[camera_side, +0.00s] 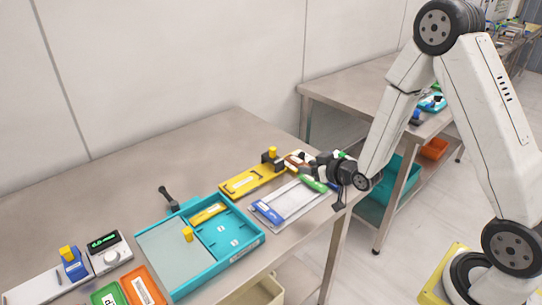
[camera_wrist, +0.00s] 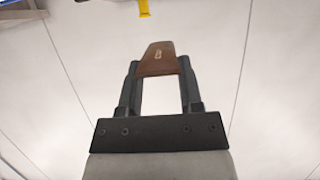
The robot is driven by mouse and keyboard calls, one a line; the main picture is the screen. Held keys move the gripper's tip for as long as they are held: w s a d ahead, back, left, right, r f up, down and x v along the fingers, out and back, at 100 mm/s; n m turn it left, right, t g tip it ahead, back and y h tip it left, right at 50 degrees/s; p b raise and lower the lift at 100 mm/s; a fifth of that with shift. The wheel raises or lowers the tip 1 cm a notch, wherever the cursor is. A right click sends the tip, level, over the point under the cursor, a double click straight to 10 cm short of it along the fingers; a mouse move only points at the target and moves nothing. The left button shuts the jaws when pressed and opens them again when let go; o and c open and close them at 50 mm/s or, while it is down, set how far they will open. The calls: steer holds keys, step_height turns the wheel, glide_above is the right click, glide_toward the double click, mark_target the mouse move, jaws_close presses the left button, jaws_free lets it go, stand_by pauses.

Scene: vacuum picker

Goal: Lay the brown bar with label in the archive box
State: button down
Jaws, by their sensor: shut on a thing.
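My gripper (camera_wrist: 158,78) is shut on the brown bar (camera_wrist: 157,62), which has a small pale label on its face. The bar sits between the two dark fingers and sticks out past their tips in the wrist view. In the side view my gripper (camera_side: 309,163) is at the right end of the table, by the yellow fixture, and the bar is small and partly hidden. No box is legibly marked as the archive box. A teal box (camera_side: 262,239) with a grey-floored part and a divided part stands on the table; it holds a yellow labelled piece.
A yellow fixture (camera_side: 240,186) with a dark clamp lies behind a pale plate (camera_side: 290,201) with blue and green parts. Left of the teal box are orange (camera_side: 141,287) and green (camera_side: 108,295) trays and a display unit (camera_side: 103,242). The table's back left is clear.

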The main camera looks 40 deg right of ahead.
steer(key=s+a+r, duration=0.2)
steer(key=a+r, duration=0.4)
steer(key=shift+a+r, duration=0.15)
stand_by(0.4)
steer(key=w+d+f, duration=0.1)
steer(key=d+f, duration=0.2)
steer(key=d, duration=0.7)
steer(key=d+f, duration=0.4)
steer(key=d, duration=0.6)
steer(key=shift+w+d, duration=0.3)
steer(key=shift+w, duration=0.1)
steer(key=shift+f, duration=0.15)
